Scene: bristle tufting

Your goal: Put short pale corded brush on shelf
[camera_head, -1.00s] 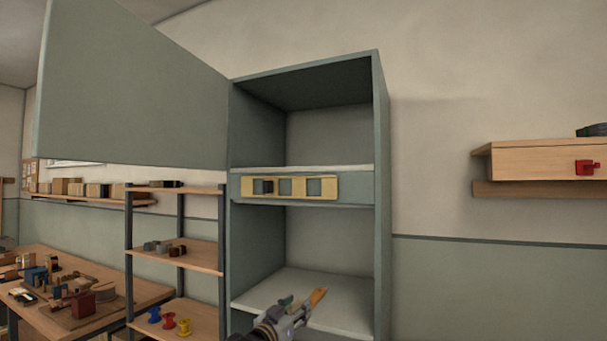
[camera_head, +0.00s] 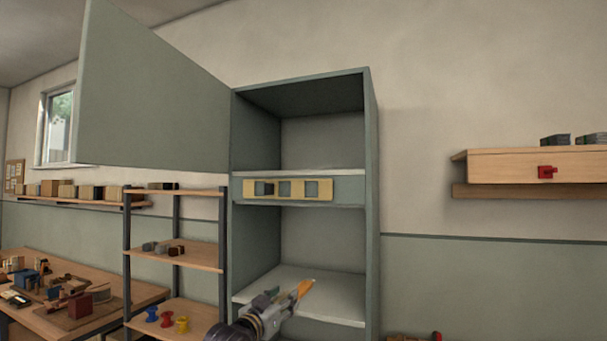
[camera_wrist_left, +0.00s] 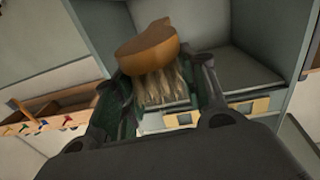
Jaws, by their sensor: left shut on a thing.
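My left gripper (camera_head: 286,296) is shut on a brush with an orange-brown wooden body (camera_head: 304,289), in front of the tall grey-green cabinet's lower compartment. In the left wrist view the brush's rounded wooden body (camera_wrist_left: 150,45) and pale bristles (camera_wrist_left: 165,88) show between the fingers, bristles toward the palm. The cabinet has an upper shelf (camera_head: 320,171) and a lower shelf board (camera_head: 335,301), both looking bare. Whether the brush touches the lower board cannot be told. My right gripper is out of view.
The cabinet door (camera_head: 150,95) stands open to the left. A yellow strip with square windows (camera_head: 288,189) is on the cabinet's middle rail. An open rack (camera_head: 175,255) with small items stands left, near a cluttered workbench (camera_head: 130,300). A wall drawer (camera_head: 510,165) is at right.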

